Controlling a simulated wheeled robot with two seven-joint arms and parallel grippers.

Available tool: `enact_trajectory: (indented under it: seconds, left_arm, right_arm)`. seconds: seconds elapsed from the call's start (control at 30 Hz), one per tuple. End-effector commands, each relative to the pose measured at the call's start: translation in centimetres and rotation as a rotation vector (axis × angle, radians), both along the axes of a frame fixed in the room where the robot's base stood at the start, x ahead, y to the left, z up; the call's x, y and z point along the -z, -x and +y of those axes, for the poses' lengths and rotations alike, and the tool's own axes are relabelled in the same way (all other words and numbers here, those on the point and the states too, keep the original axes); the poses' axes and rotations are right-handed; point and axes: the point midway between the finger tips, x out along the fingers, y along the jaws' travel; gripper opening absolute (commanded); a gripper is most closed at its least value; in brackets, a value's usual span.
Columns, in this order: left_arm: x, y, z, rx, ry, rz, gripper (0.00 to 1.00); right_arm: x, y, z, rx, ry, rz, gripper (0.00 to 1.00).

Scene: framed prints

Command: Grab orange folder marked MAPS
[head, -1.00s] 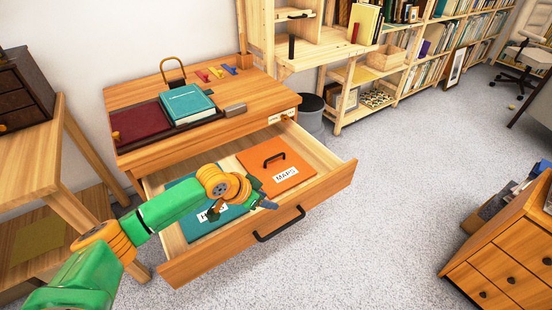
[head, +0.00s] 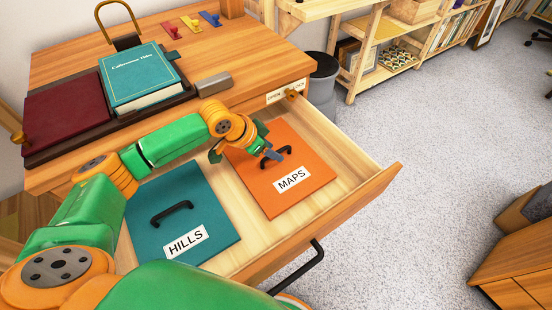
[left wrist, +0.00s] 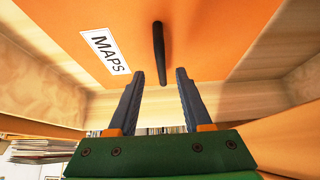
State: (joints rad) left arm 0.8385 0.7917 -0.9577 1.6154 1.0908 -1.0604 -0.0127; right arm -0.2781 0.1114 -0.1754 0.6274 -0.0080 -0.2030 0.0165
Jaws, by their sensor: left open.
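The orange folder (head: 265,190) with a white MAPS label (head: 292,179) lies in the right part of the open drawer. Its black handle (head: 284,155) stands on its upper face. My left gripper (head: 268,152) is over the folder close to the handle. In the left wrist view, the open fingers (left wrist: 160,85) point at the handle (left wrist: 158,52), which lies between and just beyond the fingertips. The label (left wrist: 106,52) shows left of the handle on the orange folder (left wrist: 220,45). The fingers hold nothing. My right gripper is not in view.
A teal folder (head: 150,235) marked HILLS, with a black handle, lies left of the orange one. The drawer (head: 340,175) has raised walls and a front pull. A teal book (head: 142,75) and a dark red book (head: 65,118) lie on the desktop above.

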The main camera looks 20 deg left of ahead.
Motion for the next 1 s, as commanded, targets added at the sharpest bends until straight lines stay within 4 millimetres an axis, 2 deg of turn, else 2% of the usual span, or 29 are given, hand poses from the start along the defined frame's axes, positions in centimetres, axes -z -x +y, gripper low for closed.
enact_trajectory:
  seconds: [0.03, 0.13, 0.4, 0.5, 0.6, 1.0]
  left_arm:
    - [1.5, -0.5, -0.3, -0.001, 0.002, 0.001, 0.49]
    - [2.7, -1.2, -0.8, -0.001, 0.001, 0.0, 0.49]
    - [2.9, -1.5, -0.9, -0.001, -0.001, -0.001, 0.49]
    - [2.9, -1.5, -0.9, -0.001, -0.001, -0.001, 0.23]
    - [2.9, -1.5, -0.9, -0.001, -0.001, -0.001, 0.0]
    - [2.9, -1.4, -0.9, -0.001, -0.001, -0.001, 0.0]
  right_arm:
    - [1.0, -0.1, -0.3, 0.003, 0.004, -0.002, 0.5]
    - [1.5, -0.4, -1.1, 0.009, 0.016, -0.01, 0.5]
    - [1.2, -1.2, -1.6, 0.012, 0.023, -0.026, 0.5]
    - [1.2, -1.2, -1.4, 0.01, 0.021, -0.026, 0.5]
    - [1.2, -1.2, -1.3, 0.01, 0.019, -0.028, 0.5]
    - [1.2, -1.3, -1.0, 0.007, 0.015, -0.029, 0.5]
